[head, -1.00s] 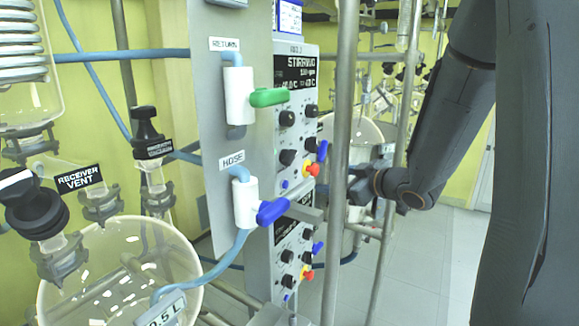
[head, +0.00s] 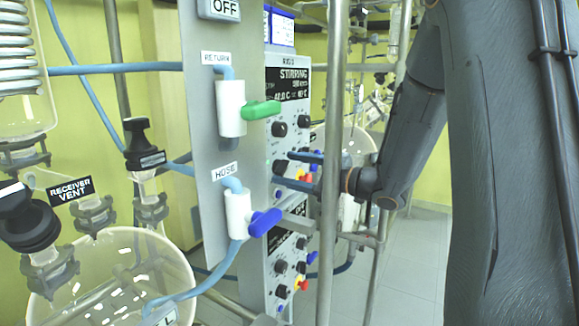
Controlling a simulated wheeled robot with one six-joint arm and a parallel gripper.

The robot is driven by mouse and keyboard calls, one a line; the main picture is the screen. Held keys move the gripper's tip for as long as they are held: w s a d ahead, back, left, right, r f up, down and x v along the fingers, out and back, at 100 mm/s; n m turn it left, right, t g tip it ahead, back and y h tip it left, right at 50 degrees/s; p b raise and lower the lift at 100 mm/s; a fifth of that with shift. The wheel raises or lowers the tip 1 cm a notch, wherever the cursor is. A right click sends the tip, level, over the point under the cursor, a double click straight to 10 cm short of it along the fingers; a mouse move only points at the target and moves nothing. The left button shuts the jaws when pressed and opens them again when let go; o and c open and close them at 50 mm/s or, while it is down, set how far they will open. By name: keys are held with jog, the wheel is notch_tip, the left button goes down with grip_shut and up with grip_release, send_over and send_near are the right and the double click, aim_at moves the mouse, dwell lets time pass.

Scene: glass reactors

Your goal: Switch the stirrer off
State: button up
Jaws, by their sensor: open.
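The upper control panel (head: 270,150) stands in the middle of the head view, with a dark display (head: 289,86) that reads "STIRRING" with an rpm line and temperatures under it. Below it are black knobs (head: 279,130), a lower black knob (head: 279,167) and a red-and-yellow button (head: 303,175). My gripper (head: 285,169) is open and empty, its fingers pointing left at the panel. The lower black knob shows between the fingertips. I cannot tell whether they touch it. The fingers partly hide the button and the blue part beside it.
A second panel (head: 290,262) with similar knobs sits below. A metal post (head: 332,130) stands in front of my wrist. A grey plate with a green-handled valve (head: 262,110) and a blue-handled valve (head: 265,222) is left of the panel. Glass vessels (head: 110,270) stand at the left.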

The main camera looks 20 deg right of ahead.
jog(key=shift+w+a, duration=0.2)
jog(key=shift+a, duration=0.05)
jog(key=c, duration=1.1)
jog(key=shift+o, duration=0.2)
jog(key=n+b, duration=0.5)
jog(key=b, duration=0.1)
jog(key=shift+f+n+b, duration=0.25)
jog(key=shift+n+b, duration=0.05)
jog(key=shift+n, duration=0.1)
jog(key=n+b, duration=0.4)
jog(key=b, duration=0.1)
jog(key=shift+n+b, duration=0.9)
jog(key=shift+b, duration=0.25)
jog(key=shift+n, duration=0.3)
